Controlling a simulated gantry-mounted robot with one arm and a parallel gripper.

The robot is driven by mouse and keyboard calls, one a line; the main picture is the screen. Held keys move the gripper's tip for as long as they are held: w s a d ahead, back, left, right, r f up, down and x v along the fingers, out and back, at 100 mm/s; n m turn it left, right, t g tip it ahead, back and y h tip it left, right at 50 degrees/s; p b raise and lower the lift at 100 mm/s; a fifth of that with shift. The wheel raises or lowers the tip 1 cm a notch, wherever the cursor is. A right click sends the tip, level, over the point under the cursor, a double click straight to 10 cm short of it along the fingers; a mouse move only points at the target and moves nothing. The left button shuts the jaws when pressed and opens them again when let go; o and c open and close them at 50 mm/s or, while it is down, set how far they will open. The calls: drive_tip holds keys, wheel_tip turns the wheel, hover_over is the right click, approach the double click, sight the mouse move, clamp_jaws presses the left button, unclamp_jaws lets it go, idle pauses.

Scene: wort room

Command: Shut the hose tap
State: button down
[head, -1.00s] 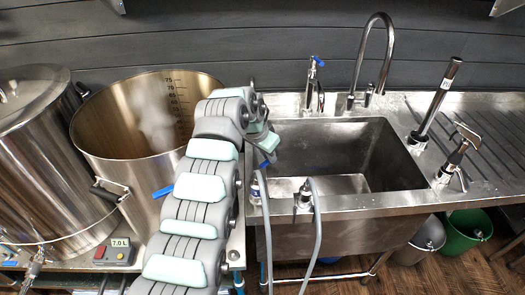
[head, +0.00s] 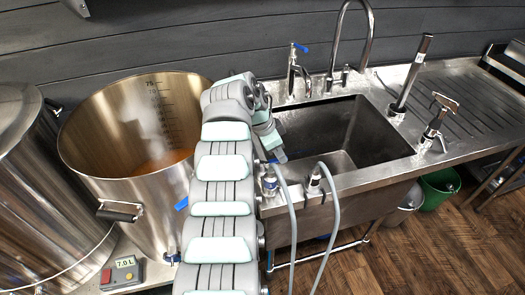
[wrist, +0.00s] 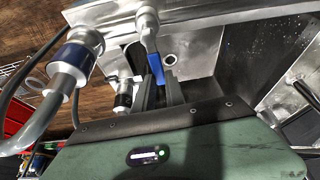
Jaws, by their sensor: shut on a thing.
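The hose tap shows in the wrist view as a silver body (wrist: 147,22) with a blue lever (wrist: 156,68). My gripper (wrist: 161,84) has its dark fingers on either side of the lever's end and is shut on it. In the head view my gripper (head: 276,154) is low over the sink's front left corner, partly hidden by my arm. A hose fitting with a blue band (head: 268,182) stands there just in front of it, with a grey hose hanging down. A hose fitting also shows large at the left of the wrist view (wrist: 76,55).
A second fitting with a hose (head: 314,181) stands to the right on the rim of the steel sink (head: 385,168). A large open kettle (head: 120,190) with steam stands close left of my arm. A volume box reading 7.0 L (head: 122,273) sits below it. Taps (head: 293,75) stand behind the sink.

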drive_tip(key=shift+s+m, duration=0.15)
drive_tip(key=shift+m, duration=0.15)
idle(0.4)
drive_tip(key=c, duration=1.4)
unclamp_jaws()
drive_tip(key=shift+r+p, duration=6.3)
drive_tip(key=shift+r, duration=3.7)
